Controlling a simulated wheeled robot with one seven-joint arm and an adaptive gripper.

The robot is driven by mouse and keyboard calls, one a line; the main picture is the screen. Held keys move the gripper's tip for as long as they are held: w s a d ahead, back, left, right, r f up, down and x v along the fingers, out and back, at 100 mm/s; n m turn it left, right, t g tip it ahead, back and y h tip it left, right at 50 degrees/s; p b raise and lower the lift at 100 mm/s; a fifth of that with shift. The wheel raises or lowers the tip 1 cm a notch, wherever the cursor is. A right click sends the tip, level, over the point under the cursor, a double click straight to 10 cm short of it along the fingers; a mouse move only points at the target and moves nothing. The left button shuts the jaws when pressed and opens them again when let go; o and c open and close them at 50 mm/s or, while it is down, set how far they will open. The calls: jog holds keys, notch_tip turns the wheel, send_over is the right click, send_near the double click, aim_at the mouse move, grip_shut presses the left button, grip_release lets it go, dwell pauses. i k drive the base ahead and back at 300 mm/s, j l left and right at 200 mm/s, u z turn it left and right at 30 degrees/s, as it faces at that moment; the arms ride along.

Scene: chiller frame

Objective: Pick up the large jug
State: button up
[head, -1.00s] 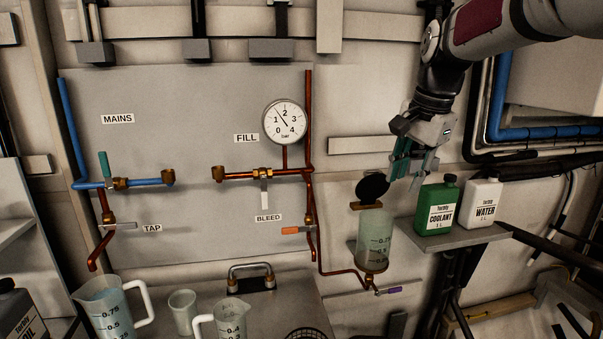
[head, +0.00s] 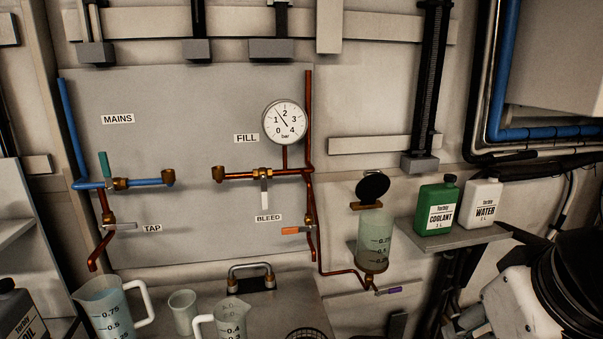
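The large jug (head: 107,308) is a clear measuring jug with a white handle on its right side and marks such as 0.75 and 0.5. It stands upright at the lower left of the head view and holds pale bluish liquid. Its bottom is cut off by the frame edge. My gripper is out of view; only a part of my arm shows at the lower right, far from the jug.
A small cup (head: 184,311) and a smaller jug (head: 222,322) stand right of the large jug. The tap pipe (head: 101,250) hangs above it. A dark oil container (head: 20,312) stands at left. Coolant (head: 437,207) and water (head: 482,203) bottles sit on a right shelf.

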aim_at(103, 299)
jog(key=u, duration=1.4)
